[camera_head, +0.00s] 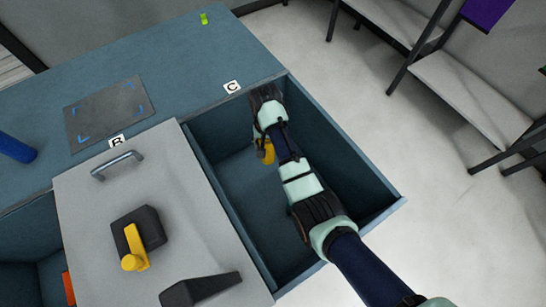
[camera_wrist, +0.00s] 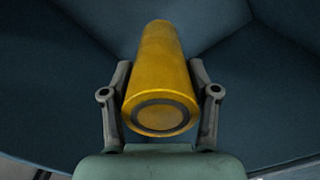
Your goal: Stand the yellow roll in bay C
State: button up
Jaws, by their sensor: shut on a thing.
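The yellow roll (camera_wrist: 160,75) is between the two fingers of my gripper (camera_wrist: 160,100), which is shut on it. Its round end with a dark ring faces the wrist camera. In the head view, a small part of the yellow roll (camera_head: 267,152) shows beside my arm, inside the open bay next to the C label (camera_head: 232,87). My arm covers much of this bay C (camera_head: 235,190) and hides the fingers there. The wrist view shows blue bay walls around the roll. I cannot tell whether the roll touches the bay floor.
A grey lid (camera_head: 85,230) with a handle (camera_head: 117,165) covers the bay by the B label (camera_head: 116,141). A black and yellow tool (camera_head: 138,240) and a dark wedge-shaped block (camera_head: 200,288) lie on it. A blue roll (camera_head: 15,148) and a grey mat (camera_head: 108,110) are at left.

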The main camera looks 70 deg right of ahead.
aim_at(269, 154)
jog(key=shift+s+d+f, duration=0.15)
jog(key=shift+f, duration=0.1)
notch_tip(269, 154, down, 20)
jog(key=b, duration=1)
jog(key=shift+s+d, duration=0.1)
jog(key=shift+f+b, duration=0.1)
jog(key=shift+b, duration=0.2)
jog(key=o, duration=1.4)
notch_tip(269, 154, up, 12)
jog(key=p, duration=0.7)
